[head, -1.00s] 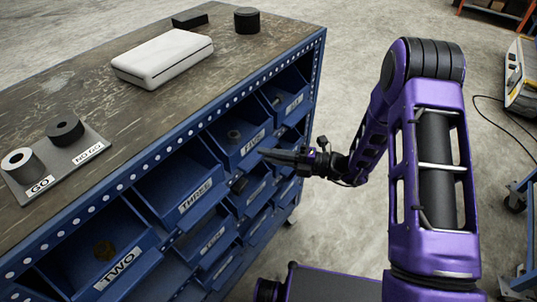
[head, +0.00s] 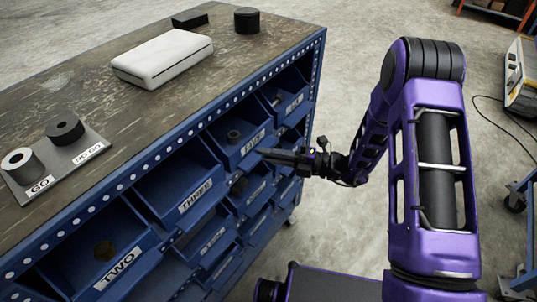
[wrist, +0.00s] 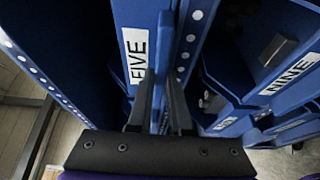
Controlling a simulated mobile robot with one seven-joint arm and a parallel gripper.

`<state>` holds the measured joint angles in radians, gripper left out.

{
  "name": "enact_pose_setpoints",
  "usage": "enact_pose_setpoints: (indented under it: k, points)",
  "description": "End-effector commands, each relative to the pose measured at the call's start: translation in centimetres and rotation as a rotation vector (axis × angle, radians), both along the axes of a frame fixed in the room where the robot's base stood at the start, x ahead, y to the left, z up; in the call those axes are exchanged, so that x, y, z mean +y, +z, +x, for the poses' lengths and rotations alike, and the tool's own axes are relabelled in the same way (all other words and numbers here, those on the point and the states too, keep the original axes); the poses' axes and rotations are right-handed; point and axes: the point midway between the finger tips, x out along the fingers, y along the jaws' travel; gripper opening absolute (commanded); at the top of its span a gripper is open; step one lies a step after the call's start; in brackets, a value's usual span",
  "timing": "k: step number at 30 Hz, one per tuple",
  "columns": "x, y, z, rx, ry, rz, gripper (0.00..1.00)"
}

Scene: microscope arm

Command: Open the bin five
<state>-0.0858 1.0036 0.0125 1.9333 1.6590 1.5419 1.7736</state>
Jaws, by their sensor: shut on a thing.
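Bin five (head: 228,150) is a blue open-topped bin in the upper row of the blue rack, with a small dark ring-like part inside. Its white FIVE label also shows in the wrist view (wrist: 137,57). My gripper (head: 268,154) is at the front of this bin, reaching in from the right. In the wrist view my two dark fingers (wrist: 160,108) are closed around the blue front wall, beside the label. The exact contact of the fingertips is hard to make out.
Bin three (head: 180,195) and bin two (head: 90,270) stand to the left. Bin nine (wrist: 265,60) shows in the wrist view. On the bench top (head: 85,105) are a white case (head: 162,58) and a GO/NO GO gauge plate (head: 70,165).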

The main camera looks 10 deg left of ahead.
Motion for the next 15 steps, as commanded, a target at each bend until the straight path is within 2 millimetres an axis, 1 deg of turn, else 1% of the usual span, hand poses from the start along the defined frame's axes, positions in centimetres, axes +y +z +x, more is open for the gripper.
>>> enact_pose_setpoints:
  k: [11, 15]
  points:
    - [-0.1, 0.1, 0.0, 0.000, -0.001, 0.001, 0.00]
    - [-1.1, 0.2, -0.3, 0.001, -0.003, 0.001, 0.00]
